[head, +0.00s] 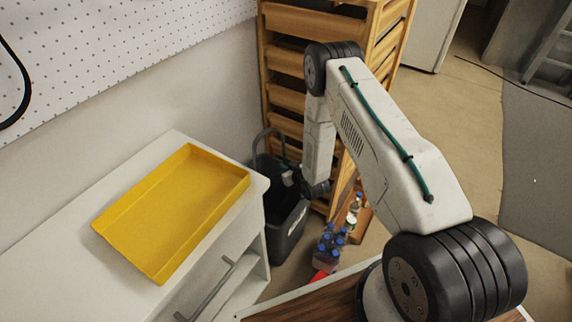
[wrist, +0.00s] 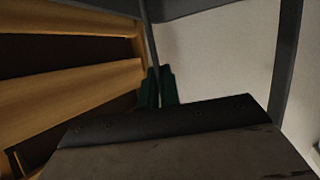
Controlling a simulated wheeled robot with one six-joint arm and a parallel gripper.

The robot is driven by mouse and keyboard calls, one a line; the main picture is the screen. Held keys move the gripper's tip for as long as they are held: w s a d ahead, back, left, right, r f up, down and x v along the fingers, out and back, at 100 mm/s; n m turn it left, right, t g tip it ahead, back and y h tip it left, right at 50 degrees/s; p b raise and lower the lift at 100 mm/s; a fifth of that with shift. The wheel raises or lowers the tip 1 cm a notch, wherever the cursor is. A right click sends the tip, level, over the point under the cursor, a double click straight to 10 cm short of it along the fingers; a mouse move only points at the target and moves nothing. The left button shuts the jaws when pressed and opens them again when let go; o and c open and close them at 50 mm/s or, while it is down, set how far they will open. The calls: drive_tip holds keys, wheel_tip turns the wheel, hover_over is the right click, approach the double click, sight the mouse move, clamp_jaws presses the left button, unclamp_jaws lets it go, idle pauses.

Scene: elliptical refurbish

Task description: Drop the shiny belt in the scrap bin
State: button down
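A dark grey band loop (head: 266,133), which looks like the belt, stands up at my gripper (head: 288,176) in the head view. In the wrist view the band (wrist: 290,60) curves across the top and down the right, and one strand runs down between the green fingertips (wrist: 158,88), which look shut on it. My gripper reaches left, just above the dark bin (head: 287,235), which stands on the floor right of the white cabinet. The belt's lower part and most of the bin's opening are hidden, so I cannot tell how far the belt hangs into the bin.
An empty yellow tray (head: 165,215) lies on the white cabinet (head: 60,250). A wooden drawer rack (head: 284,55) stands behind the bin. Several blue-capped bottles (head: 329,245) stand right of it. Another black loop (head: 22,95) hangs on the pegboard (head: 110,40). Open floor (head: 465,120) lies right.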

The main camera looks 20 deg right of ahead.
drive_tip(key=c, duration=1.5)
unclamp_jaws()
drive_tip(key=shift+c, duration=0.2)
drive_tip(key=g, duration=0.1)
drive_tip(key=s+r+g, duration=0.1)
drive_tip(key=r+g, duration=0.1)
drive_tip(key=g, duration=0.1)
drive_tip(key=shift+s+d+h, duration=0.15)
drive_tip(key=shift+s+h, duration=0.25)
